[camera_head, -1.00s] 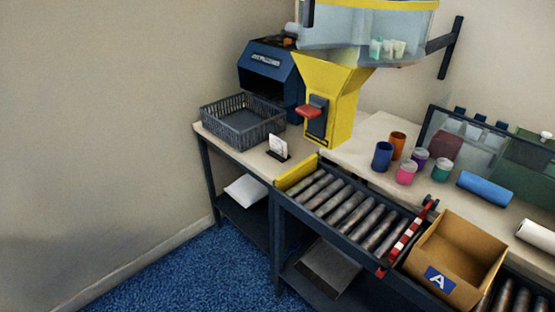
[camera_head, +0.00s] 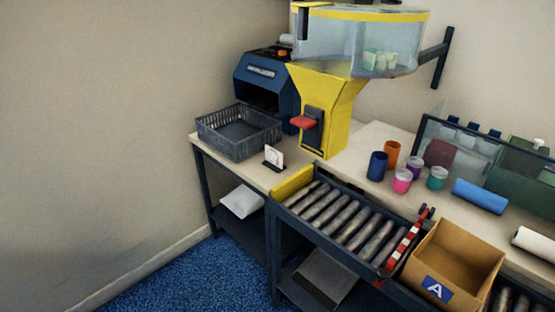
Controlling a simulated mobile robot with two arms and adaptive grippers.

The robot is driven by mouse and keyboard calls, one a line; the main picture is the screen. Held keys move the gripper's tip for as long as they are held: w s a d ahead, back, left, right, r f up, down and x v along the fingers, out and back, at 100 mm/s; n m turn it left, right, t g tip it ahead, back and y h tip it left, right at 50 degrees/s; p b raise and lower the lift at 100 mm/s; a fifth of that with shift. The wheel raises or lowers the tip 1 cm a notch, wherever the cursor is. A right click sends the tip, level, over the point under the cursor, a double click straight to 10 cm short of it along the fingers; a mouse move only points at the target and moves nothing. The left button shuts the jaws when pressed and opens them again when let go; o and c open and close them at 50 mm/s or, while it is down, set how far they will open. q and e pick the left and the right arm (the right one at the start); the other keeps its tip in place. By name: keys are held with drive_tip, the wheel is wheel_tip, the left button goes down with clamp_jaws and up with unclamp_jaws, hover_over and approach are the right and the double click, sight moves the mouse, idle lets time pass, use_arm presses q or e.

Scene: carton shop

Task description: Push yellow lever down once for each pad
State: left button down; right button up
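A yellow dispenser (camera_head: 342,112) stands on the bench at the back, with a clear hopper (camera_head: 345,45) on top holding several pale pieces (camera_head: 380,61). A red lever or paddle (camera_head: 303,122) sticks out of a dark plate on the dispenser's front; I see no yellow lever that I can pick out. A small white card (camera_head: 274,156) with a dark mark, too small to read, stands on the bench in front of the dispenser. Neither of my grippers is in view.
A grey basket (camera_head: 239,131) sits on the bench's left end before a dark blue machine (camera_head: 268,80). A roller conveyor (camera_head: 345,220) carries an open carton (camera_head: 455,262) marked A, beside a red-and-white bar (camera_head: 403,245).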

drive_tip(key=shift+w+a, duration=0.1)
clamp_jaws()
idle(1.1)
